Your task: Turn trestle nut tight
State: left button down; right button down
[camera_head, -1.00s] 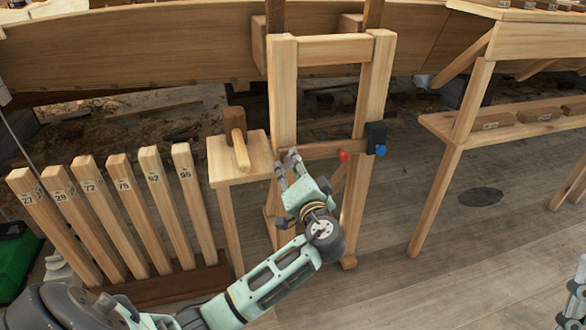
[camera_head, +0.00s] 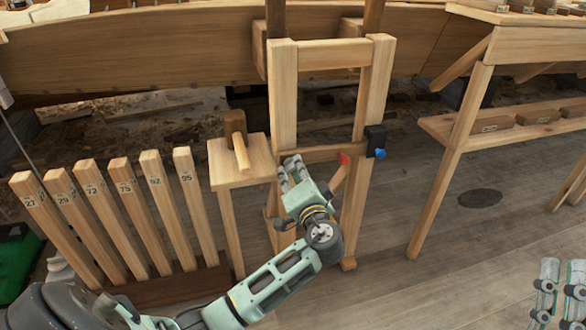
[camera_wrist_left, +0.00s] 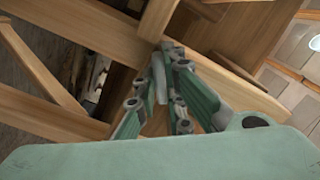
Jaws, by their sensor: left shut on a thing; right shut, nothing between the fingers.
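The wooden trestle (camera_head: 283,95) stands upright in the middle of the head view, with a crossbar (camera_head: 318,153) between its legs. My left gripper (camera_head: 291,166) is at the left leg, by the crossbar's left end. In the left wrist view its fingers (camera_wrist_left: 170,62) are closed on a small grey piece (camera_wrist_left: 158,78) against the wood. I take this to be the trestle nut, mostly hidden by the fingers. A red part (camera_head: 345,159) shows on the crossbar, and a black block (camera_head: 375,137) with a blue knob (camera_head: 380,153) sits on the right leg. My right gripper (camera_head: 563,277) is shut and empty at the bottom right.
A small wooden stand (camera_head: 257,160) with a mallet (camera_head: 238,140) is just left of the trestle. Several numbered posts (camera_head: 125,200) stand in a rack farther left. A bench with a shelf (camera_head: 450,128) is at the right.

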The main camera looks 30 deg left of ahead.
pick_arm(q)
jog(key=shift+r+m+p, duration=0.1)
jog(key=shift+m+p, duration=1)
jog(key=shift+p, duration=0.05)
jog(key=shift+m+p, duration=0.95)
jog(key=shift+m, duration=0.05)
pick_arm(e)
notch_tip(320, 180, down, 21)
jog(key=w+d+g+h, duration=0.1)
jog(key=d+g+h, duration=0.1)
jog(key=g, duration=1)
jog(key=shift+w+d+r+m+h, duration=0.2)
jog(key=shift+m+h, duration=0.1)
jog(key=shift+h, duration=0.6)
pick_arm(q)
jog(key=c, duration=1.8)
grip_release()
jog(key=shift+c, duration=0.2)
jog(key=shift+d, duration=0.15)
jog(key=v, duration=1.1)
jog(key=shift+s+d, duration=0.25)
jog(key=shift+s, duration=0.1)
